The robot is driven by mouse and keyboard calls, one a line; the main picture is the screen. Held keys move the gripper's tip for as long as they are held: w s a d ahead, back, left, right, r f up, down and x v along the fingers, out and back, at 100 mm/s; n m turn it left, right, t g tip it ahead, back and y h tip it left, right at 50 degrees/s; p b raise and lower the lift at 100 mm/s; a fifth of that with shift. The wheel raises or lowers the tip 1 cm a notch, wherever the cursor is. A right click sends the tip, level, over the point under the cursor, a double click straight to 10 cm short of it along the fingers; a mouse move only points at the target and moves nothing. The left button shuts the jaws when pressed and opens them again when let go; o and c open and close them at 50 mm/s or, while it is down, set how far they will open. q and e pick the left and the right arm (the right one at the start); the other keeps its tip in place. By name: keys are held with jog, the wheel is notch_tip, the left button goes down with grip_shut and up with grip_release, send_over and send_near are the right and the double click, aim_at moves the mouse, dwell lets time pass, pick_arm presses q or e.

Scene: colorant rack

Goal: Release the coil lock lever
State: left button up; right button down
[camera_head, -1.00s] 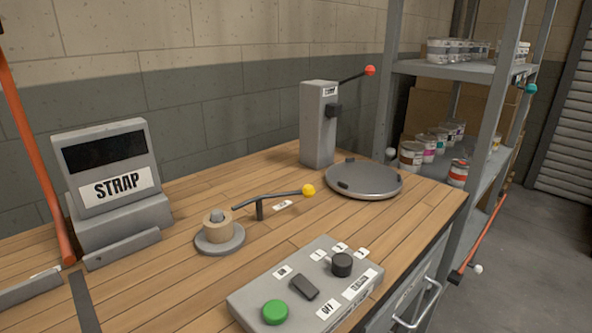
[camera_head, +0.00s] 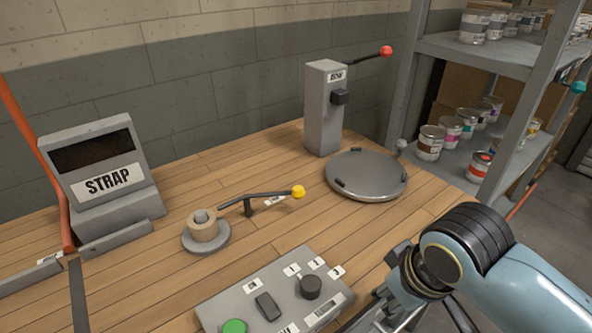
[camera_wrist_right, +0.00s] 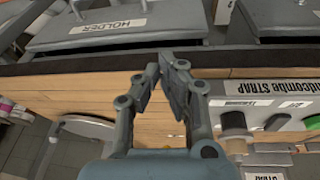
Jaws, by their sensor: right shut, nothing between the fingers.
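The coil lock lever appears to be the dark bar with a yellow knob (camera_head: 298,191), on a short post on the bench. It runs left toward a tan coil (camera_head: 203,227) seated on a grey round base (camera_head: 207,245). A small label lies beside the lever, partly hidden by it. My right gripper (camera_head: 392,318) is low at the right in the head view, apart from the lever and by the control box's right side. In the right wrist view its fingers (camera_wrist_right: 163,72) are shut, with nothing held. My left gripper is out of view.
A grey control box (camera_head: 225,307) with a green button and black knob stands at the front. A round grey plate (camera_head: 366,177) and a post (camera_head: 324,115) with a red-knobbed lever stand behind. The STRAP display (camera_head: 99,162) is left; shelves of cans are right.

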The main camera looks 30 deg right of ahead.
jog(key=shift+m, duration=0.4)
jog(key=w+r, duration=0.1)
jog(key=w, duration=0.5)
jog(key=w+r, duration=0.1)
jog(key=w, duration=0.5)
jog(key=w+r+p, duration=0.1)
jog(key=w+r, duration=0.1)
jog(key=w, duration=0.4)
jog(key=shift+w+a, duration=0.1)
jog(key=shift+a, duration=0.05)
jog(key=w+a+r, duration=0.1)
jog(key=w+r, duration=0.7)
jog(key=w, duration=0.5)
jog(key=shift+r+y+p, duration=0.3)
jog(key=shift+r+p, duration=0.1)
jog(key=x, duration=1)
jog(key=shift+w+f+b, duration=0.1)
jog(key=shift+b, duration=0.25)
jog(key=s+p, duration=0.1)
jog(key=s+r+p, duration=0.1)
jog(key=s, duration=0.1)
jog(key=shift+a+r, duration=0.1)
jog(key=shift+s+p, duration=0.3)
jog(key=shift+s, duration=0.15)
